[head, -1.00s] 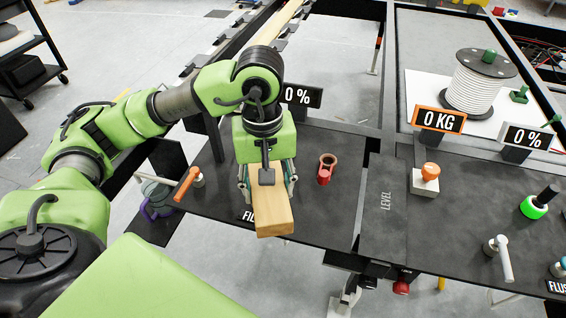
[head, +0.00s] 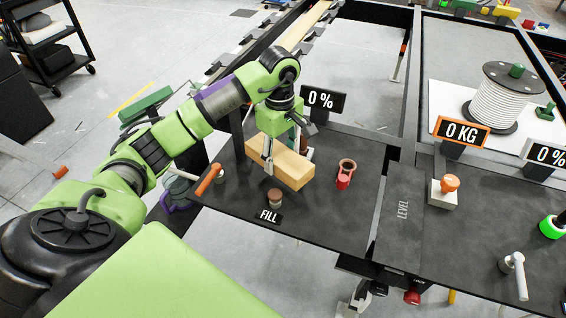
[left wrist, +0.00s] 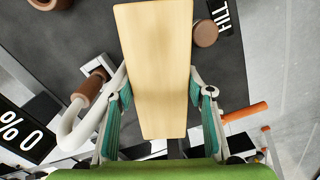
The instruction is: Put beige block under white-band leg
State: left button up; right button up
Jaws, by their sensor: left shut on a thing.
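The beige block (head: 284,164) is a long wooden bar. My left gripper (head: 287,152) is shut on it, with one finger on each side. The block is held over the black panel near its far left part, lying slantwise in the head view. In the left wrist view the block (left wrist: 155,65) runs up the picture between the two teal-padded fingers (left wrist: 160,107). My right gripper is not in view. Below the panel's front edge part of a metal leg (head: 358,297) shows; I cannot make out a white band on it.
A "0 %" display (head: 323,101) stands behind. Grey floor (head: 240,270) is open in front of the panel.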

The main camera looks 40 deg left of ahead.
pick_arm(q)
jog(key=shift+w+a+f, duration=0.15)
jog(key=shift+w+f, duration=0.35)
jog(key=shift+f, duration=0.05)
jog(key=shift+w+a+f, duration=0.15)
jog(key=shift+w+f, duration=0.3)
jog(key=shift+f, duration=0.1)
jog(key=shift+w+a+f+p, duration=0.15)
jog(key=shift+f+p, duration=0.45)
jog(key=shift+f, duration=1.15)
jog(key=shift+f, duration=0.2)
jog(key=o, duration=1.3)
jog(key=shift+o, duration=0.2)
